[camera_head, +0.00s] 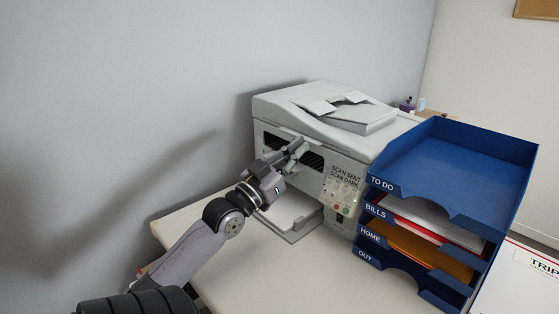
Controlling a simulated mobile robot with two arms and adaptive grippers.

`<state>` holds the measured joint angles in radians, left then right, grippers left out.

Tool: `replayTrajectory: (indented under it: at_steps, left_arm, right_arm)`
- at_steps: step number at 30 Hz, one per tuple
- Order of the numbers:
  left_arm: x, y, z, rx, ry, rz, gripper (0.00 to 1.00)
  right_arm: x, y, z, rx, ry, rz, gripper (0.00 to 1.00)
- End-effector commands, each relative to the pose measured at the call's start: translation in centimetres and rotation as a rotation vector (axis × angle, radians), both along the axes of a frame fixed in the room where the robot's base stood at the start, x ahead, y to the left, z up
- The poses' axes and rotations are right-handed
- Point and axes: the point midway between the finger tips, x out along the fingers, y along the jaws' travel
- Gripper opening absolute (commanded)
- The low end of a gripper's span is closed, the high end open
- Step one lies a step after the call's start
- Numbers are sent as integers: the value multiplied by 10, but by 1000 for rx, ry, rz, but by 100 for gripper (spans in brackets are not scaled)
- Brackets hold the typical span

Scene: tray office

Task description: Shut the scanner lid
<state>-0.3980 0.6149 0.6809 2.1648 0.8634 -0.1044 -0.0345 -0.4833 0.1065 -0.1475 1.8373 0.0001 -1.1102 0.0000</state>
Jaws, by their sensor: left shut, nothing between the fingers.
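The scanner (345,172) is a light grey machine on the desk against the wall. Its lid (310,108), with a document feeder on top, lies down flat on the body, with no clear gap along its edge. My left gripper (298,147) is shut and empty, in front of the scanner's dark front slot just below the lid's front edge. I cannot tell whether it touches the scanner. The gripper hides part of the slot. The panel beside it reads "SCAN SENT SCAN DARK". My right gripper is not in view.
A blue tray stack (450,165) labelled TO DO, BILLS, HOME and OUT stands close at the scanner's right, holding papers and an orange folder. A paper tray (290,219) sticks out below the slot. The desk's front (290,275) is clear. A white binder (520,280) lies at right.

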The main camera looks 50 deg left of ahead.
Motion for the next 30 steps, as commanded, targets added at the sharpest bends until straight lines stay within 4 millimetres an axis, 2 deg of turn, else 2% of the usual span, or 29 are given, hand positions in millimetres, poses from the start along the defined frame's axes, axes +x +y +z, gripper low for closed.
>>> replayTrajectory:
  at_steps: [9, 15, 26, 30]
  left_arm:
    - [-43, -5, -14, 2, -2, 0, 0]
    - [-59, -7, -19, 4, -7, 0, 0]
    - [-65, -8, -20, 5, -12, -1, 0]
    - [-65, -8, -7, 5, -12, -1, 0]
  right_arm:
    - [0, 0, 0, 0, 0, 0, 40]
    - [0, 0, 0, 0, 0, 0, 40]
    - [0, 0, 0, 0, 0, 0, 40]
    - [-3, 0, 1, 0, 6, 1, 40]
